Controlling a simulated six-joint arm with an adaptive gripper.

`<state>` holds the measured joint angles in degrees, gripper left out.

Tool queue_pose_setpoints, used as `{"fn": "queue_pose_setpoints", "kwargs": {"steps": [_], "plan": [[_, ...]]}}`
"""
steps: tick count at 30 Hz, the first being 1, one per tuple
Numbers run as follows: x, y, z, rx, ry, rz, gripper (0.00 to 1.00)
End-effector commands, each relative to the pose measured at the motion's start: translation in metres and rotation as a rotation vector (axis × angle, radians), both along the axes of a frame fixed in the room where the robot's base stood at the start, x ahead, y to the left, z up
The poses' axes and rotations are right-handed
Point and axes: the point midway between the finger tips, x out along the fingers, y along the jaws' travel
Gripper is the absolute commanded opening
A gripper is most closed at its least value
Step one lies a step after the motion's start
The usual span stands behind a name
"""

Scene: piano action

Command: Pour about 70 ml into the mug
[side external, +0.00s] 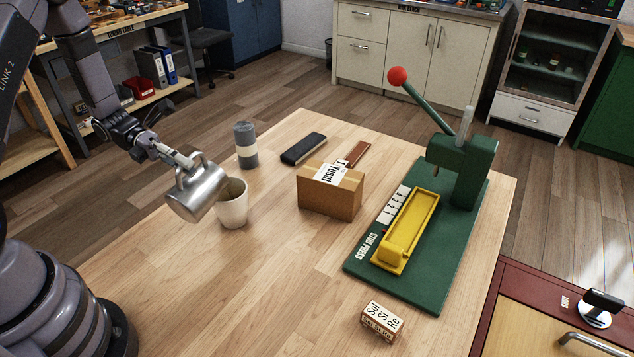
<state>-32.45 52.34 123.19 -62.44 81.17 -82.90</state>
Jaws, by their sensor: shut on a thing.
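A white mug (233,205) stands upright on the wooden table just right of the jug. The jug overlaps the mug's left edge in this view, so I cannot tell whether they touch. No liquid stream is visible. The inside of the mug and the jug's contents cannot be made out.
Behind the mug stand a grey canister (246,146) and a black case (304,149). A cardboard box (329,194) sits right of the mug. A green press (458,172) with a yellow tray (411,226) fills the right side. A small labelled block (382,320) lies in front. The front left table is clear.

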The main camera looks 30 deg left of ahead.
Motion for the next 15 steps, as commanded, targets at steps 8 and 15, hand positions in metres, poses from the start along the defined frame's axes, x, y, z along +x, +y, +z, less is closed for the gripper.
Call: {"fn": "queue_pose_setpoints", "kwargs": {"steps": [8,15], "plan": [[-0.018,-0.001,-0.006,-0.001,-0.072,0.006,0.0],[-0.043,-0.002,-0.026,0.018,-0.295,0.003,0.0]]}}
